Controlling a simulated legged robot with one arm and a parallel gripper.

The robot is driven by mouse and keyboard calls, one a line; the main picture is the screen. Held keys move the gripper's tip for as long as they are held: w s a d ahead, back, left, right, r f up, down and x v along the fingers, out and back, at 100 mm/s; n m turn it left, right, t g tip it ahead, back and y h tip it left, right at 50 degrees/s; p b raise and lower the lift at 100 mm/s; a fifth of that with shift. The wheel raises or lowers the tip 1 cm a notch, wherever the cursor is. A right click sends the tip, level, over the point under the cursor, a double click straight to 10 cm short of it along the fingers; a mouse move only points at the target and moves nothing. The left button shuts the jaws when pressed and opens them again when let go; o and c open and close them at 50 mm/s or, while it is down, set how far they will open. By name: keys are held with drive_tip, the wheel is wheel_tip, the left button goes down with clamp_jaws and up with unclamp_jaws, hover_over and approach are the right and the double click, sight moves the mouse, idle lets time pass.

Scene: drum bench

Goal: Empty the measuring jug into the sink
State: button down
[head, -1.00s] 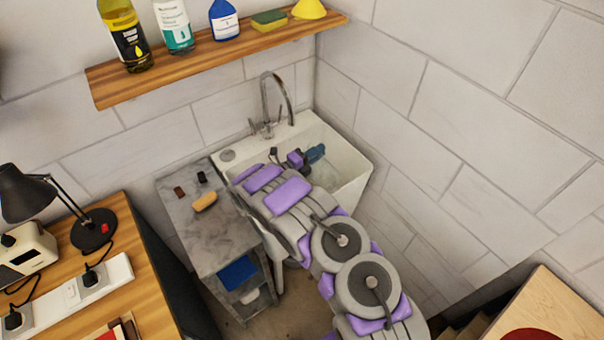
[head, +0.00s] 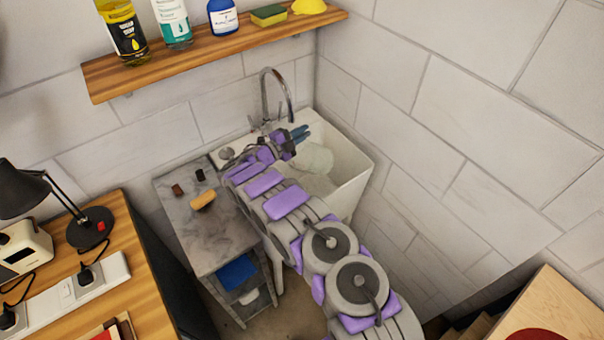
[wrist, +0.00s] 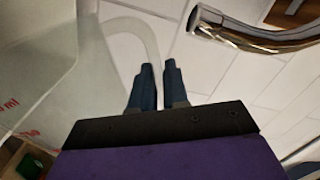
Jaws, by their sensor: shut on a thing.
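The measuring jug (head: 316,158) is translucent and pale, and shows inside the sink's outline in the head view. In the wrist view the jug (wrist: 60,75) fills the left side, with red markings and a curved handle (wrist: 150,35). My gripper (head: 300,133) is over the sink, with its blue fingers shut on the jug's handle. The fingers also show in the wrist view (wrist: 158,75). The jug looks tipped over; any liquid in it cannot be made out. The white sink (head: 352,170) is in the corner, partly hidden by my arm.
A curved metal tap (head: 290,92) rises behind the sink, and is close to the gripper in the wrist view (wrist: 260,38). A grey counter (head: 190,235) with a sponge (head: 203,200) stands to the left. A wooden shelf (head: 190,62) with bottles hangs above.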

drive_tip(key=shift+w+a+r+n+p, duration=0.1)
drive_tip(key=shift+w+a+n+p, duration=0.2)
drive_tip(key=shift+p, duration=0.45)
drive_tip(key=shift+d+f+b, duration=0.2)
drive_tip(key=shift+f+b, duration=0.05)
drive_tip(key=shift+b, duration=0.15)
drive_tip(key=shift+s+d+b, duration=0.2)
drive_tip(key=shift+s+b, duration=0.1)
drive_tip(key=shift+b, duration=0.15)
drive_tip(key=shift+s+r+m, duration=0.2)
drive_tip(key=shift+m, duration=0.2)
